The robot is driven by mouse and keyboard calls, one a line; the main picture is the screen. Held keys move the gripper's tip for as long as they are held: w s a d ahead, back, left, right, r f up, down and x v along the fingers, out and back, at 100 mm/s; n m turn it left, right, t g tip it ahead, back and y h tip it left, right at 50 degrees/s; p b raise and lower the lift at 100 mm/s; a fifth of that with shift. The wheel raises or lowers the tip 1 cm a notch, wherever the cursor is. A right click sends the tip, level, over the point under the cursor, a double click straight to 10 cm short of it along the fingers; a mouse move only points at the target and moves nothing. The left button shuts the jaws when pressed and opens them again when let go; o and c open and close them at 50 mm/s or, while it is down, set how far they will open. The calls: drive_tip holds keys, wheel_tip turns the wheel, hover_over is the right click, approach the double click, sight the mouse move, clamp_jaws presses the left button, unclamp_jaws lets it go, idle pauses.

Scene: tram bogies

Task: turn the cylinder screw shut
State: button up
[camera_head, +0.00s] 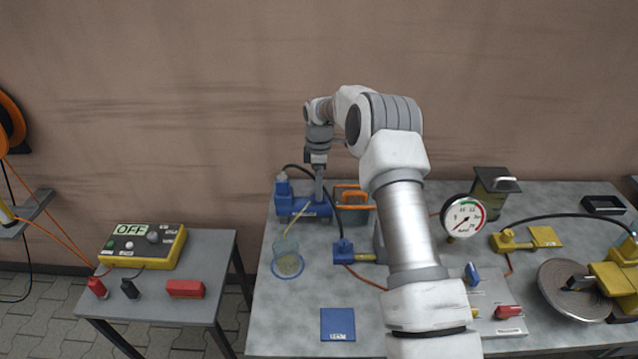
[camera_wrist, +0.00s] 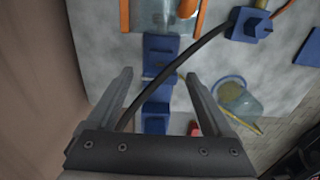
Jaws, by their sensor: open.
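I cannot single out the cylinder screw in either view. A blue unit (camera_head: 290,207) at the back left of the bench, also in the wrist view (camera_wrist: 160,47), has a black hose and a thin yellow tube coming from it. My gripper (camera_head: 318,193) points down at this unit and hides part of it. In the wrist view my gripper (camera_wrist: 158,76) is open, with blue parts and the hose showing between and below its fingers. Nothing is held. I cannot tell whether the fingers touch the unit.
A clear cup (camera_head: 287,258) with yellowish liquid stands front left of the unit. A grey container with orange handles (camera_head: 350,192) is close on the right. A blue block (camera_head: 343,251) joins the hose. A pressure gauge (camera_head: 463,217) stands beyond my arm. A control box (camera_head: 143,246) reads OFF.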

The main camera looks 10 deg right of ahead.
clamp_jaws()
drive_tip(key=shift+m, duration=0.3)
drive_tip(key=m+b, duration=0.1)
drive_tip(key=m, duration=0.7)
drive_tip(key=shift+m, duration=0.4)
drive_tip(key=m, duration=0.4)
drive_tip(key=shift+b, duration=0.3)
drive_tip(key=shift+r+m, duration=0.1)
drive_tip(key=shift+m, duration=2.1)
